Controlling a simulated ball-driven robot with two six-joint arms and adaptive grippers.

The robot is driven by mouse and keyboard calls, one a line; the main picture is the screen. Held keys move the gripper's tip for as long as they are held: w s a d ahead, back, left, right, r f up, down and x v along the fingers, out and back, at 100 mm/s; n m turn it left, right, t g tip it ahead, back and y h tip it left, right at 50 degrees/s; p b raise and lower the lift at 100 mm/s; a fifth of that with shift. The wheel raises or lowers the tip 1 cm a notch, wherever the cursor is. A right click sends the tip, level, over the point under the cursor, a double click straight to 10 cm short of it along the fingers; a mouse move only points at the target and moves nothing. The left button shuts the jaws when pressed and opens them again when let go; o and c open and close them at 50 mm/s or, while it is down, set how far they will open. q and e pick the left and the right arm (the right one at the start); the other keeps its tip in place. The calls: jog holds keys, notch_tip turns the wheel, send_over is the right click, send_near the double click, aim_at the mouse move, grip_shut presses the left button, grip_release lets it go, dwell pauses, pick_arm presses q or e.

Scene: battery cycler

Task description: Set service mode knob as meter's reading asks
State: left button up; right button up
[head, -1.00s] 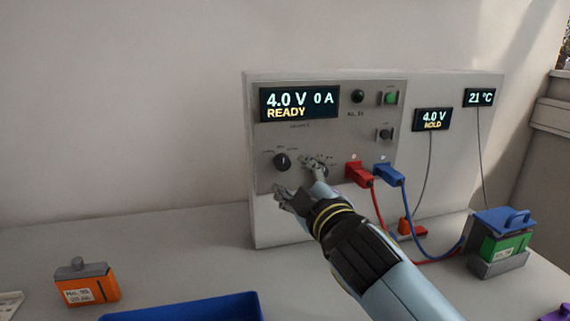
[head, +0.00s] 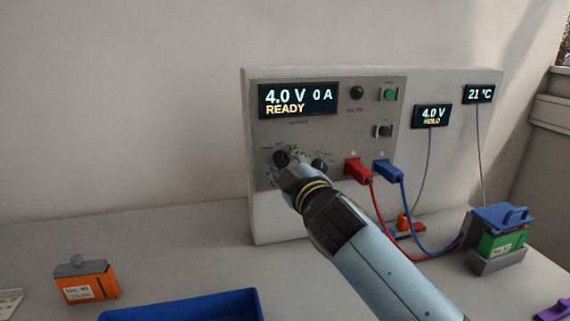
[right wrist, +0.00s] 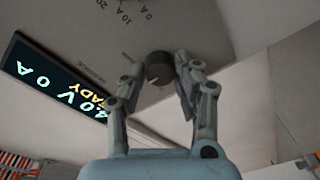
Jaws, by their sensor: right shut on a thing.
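The cycler's grey front panel (head: 375,150) has two dark knobs low down. My right gripper (head: 291,165) is at the left knob (head: 281,158) and partly covers it. The right wrist view shows the right gripper (right wrist: 158,76) with its fingers shut on a round dark knob (right wrist: 158,68). The pointer and dial markings are too small to read surely. The right knob (head: 319,166) is free, just right of the fingers. The main display (head: 298,101) reads 4.0 V, 0 A, READY. A small meter display (head: 432,117) reads 4.0 V, HOLD. My left gripper is out of view.
Red (head: 358,171) and blue (head: 388,172) plugs with cables sit right of the knobs. A green battery (head: 500,244) stands in a blue-topped holder at right. An orange battery (head: 86,281) and blue tray (head: 185,305) are at front left. Another display (head: 479,94) reads 21 °C.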

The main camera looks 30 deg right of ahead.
grip_shut()
jog(key=m+b, duration=0.2)
jog(key=b, duration=0.1)
jog(key=m+b, duration=0.1)
jog(key=m, duration=0.1)
jog(key=shift+f+b, duration=0.25)
jog(key=shift+b, duration=0.05)
jog(key=m+b, duration=0.2)
jog(key=shift+m+t+b, duration=0.3)
jog(key=shift+m+b, duration=0.1)
jog(key=shift+r+m+h+b, duration=0.1)
jog(key=shift+m+h+b, duration=0.3)
jog(key=shift+m+b, duration=0.3)
